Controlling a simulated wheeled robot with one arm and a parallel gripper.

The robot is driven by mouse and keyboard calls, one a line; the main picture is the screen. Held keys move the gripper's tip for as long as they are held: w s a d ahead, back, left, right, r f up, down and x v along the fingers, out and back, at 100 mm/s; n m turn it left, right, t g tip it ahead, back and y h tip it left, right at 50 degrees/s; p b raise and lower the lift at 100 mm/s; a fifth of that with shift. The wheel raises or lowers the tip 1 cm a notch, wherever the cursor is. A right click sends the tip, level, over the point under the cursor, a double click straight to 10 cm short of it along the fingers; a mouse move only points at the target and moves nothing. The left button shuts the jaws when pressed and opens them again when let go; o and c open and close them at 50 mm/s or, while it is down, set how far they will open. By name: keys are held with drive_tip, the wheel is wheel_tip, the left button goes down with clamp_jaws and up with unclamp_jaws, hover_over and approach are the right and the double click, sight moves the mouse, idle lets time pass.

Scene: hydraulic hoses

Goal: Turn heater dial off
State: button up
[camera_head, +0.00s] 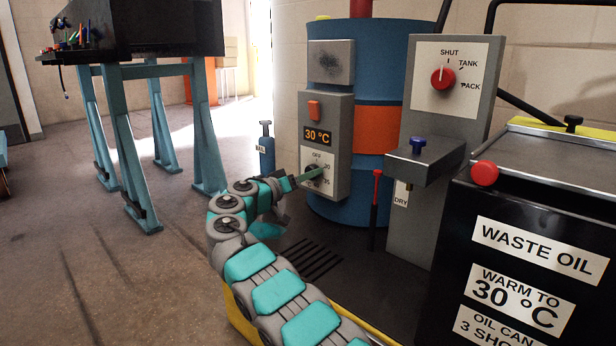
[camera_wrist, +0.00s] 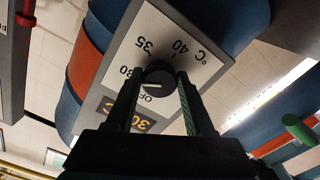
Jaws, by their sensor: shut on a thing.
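The heater dial is a dark round knob on a white plate marked OFF, 30, 35 and 40. In the wrist view the dial (camera_wrist: 161,74) sits between the two dark fingers of my gripper (camera_wrist: 159,78), which is shut on it. A short white mark on the knob lies near the OFF and 30 labels; I cannot tell exactly which it points to. In the head view my gripper (camera_head: 309,174) reaches the dial plate (camera_head: 330,186) from the left and covers much of the knob. The display (camera_head: 317,135) above reads 30 °C.
The grey heater box (camera_head: 340,115) with a red-orange switch (camera_head: 314,110) is on a blue drum (camera_head: 380,60). A grey panel (camera_head: 487,70) with a red selector knob (camera_head: 443,78) stands right of it. A black waste oil tank (camera_head: 455,230) fills the lower right. Open floor lies left.

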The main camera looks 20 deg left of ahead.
drive_tip(key=shift+r+n+p, duration=0.1)
drive_tip(key=shift+n+p, duration=0.3)
drive_tip(key=shift+p, duration=0.05)
clamp_jaws()
drive_tip(key=shift+r+n+p, duration=0.15)
drive_tip(key=shift+n+p, duration=4.85)
drive_tip(key=shift+n, duration=0.6)
drive_tip(key=o, duration=1.3)
unclamp_jaws()
